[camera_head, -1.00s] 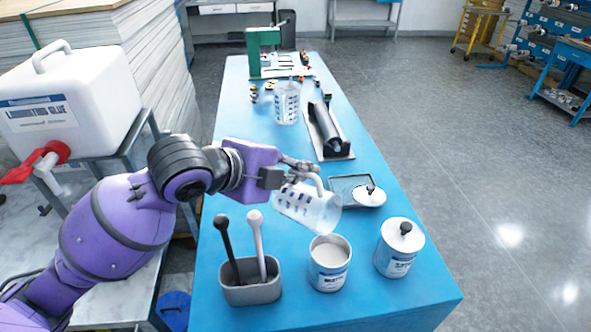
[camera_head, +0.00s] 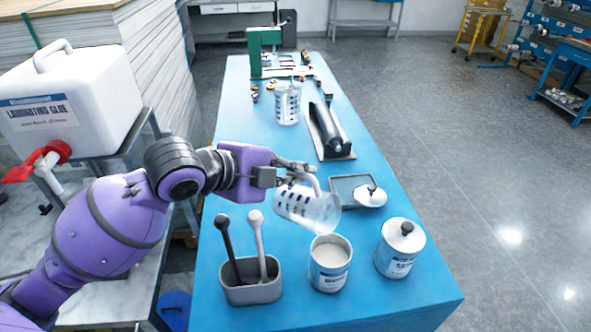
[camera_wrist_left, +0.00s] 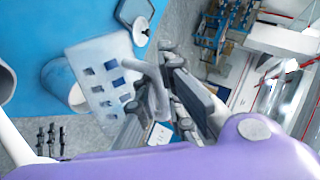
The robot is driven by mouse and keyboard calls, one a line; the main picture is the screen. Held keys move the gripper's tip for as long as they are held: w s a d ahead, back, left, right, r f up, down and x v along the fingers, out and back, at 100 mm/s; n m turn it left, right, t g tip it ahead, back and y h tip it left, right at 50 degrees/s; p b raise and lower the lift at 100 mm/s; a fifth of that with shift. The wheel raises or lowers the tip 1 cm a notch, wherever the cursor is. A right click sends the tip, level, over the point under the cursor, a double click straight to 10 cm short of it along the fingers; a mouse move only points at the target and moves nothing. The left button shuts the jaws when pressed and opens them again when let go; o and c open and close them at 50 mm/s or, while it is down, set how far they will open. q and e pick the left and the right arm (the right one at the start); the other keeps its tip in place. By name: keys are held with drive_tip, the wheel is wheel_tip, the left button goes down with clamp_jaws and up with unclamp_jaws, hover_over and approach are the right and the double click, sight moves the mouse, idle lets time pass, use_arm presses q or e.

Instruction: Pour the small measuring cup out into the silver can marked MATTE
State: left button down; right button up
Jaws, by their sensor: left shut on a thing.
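My left gripper (camera_head: 303,171) is shut on the handle of the clear small measuring cup (camera_head: 305,207), which has dark blue marks. The cup is tilted well over, its mouth down to the right, just above and behind the open silver can (camera_head: 329,275). Whitish contents show in that can; its label is too small to read surely. No clear stream shows between cup and can. In the left wrist view, the cup (camera_wrist_left: 98,88) partly hides the open can (camera_wrist_left: 62,84), and the fingers (camera_wrist_left: 158,88) close around the handle. My right gripper is not in view.
A lidded silver can (camera_head: 396,262) stands right of the open one. A grey holder (camera_head: 252,293) with two stirrers stands left. Behind are a tray (camera_head: 345,184) with a loose lid (camera_head: 370,196), a black roller (camera_head: 327,130) and another measuring cup (camera_head: 287,105). The blue table's (camera_head: 390,305) front right is clear.

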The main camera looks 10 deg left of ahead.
sight(285, 188)
use_arm(q)
drive_tip(key=shift+w+a+f+n+h+b, duration=0.3)
drive_tip(key=shift+a+f+h, duration=0.1)
drive_tip(key=shift+f, duration=0.1)
drive_tip(key=shift+w+a+f+n+h+b, duration=0.15)
drive_tip(key=shift+a+f+n+h+b, duration=0.15)
drive_tip(key=shift+f, duration=0.2)
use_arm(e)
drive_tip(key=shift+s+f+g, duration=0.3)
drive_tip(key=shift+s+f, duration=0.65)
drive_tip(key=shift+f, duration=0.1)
use_arm(q)
drive_tip(key=shift+r, duration=0.1)
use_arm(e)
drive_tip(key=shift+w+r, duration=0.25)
use_arm(q)
drive_tip(key=shift+a+f+g, duration=0.2)
drive_tip(key=shift+f+g, duration=0.1)
drive_tip(key=shift+w+a+f+n+h+b, duration=0.45)
drive_tip(key=shift+a+f+n+h+b, duration=0.15)
drive_tip(key=shift+n+h+b, duration=0.15)
drive_tip(key=shift+a, duration=0.1)
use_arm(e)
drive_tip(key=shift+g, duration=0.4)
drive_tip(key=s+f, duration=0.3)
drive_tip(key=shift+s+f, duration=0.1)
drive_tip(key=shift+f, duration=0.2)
use_arm(q)
drive_tip(key=shift+r, duration=0.1)
